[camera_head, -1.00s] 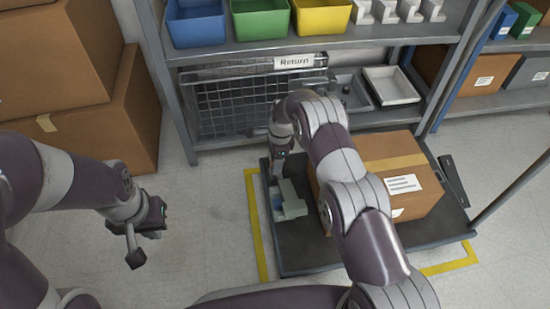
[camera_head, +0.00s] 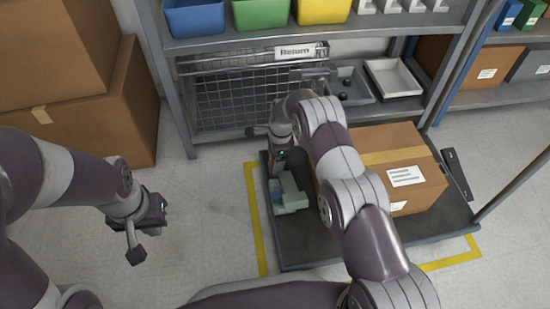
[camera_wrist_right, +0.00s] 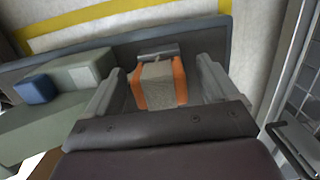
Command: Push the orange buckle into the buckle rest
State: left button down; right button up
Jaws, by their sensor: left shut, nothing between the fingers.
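The orange buckle (camera_wrist_right: 180,82) shows in the right wrist view as orange sides around a grey-brown middle. It lies between the two grey fingers of my right gripper (camera_wrist_right: 163,84), which stand apart with a narrow gap at the right side. A small grey bracket (camera_wrist_right: 158,50) is just beyond the buckle; I cannot tell whether it is the buckle rest. In the head view my right gripper (camera_head: 281,165) is low over the cart's left edge, largely hidden by its wrist. My left gripper (camera_head: 137,254) is shut and empty over the floor at left.
A pale green block with a blue part (camera_head: 292,200) sits on the dark cart deck (camera_head: 320,255), beside my right gripper. A cardboard box (camera_head: 405,160) stands on the cart. A shelf with bins (camera_head: 262,20) is behind. Boxes (camera_head: 75,120) stand at left. Floor at lower left is clear.

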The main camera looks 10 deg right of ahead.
notch_tip(320, 180, up, 13)
jog(key=d+p, duration=0.1)
jog(key=p, duration=0.6)
jog(key=shift+d+f, duration=0.15)
jog(key=shift+d, duration=0.1)
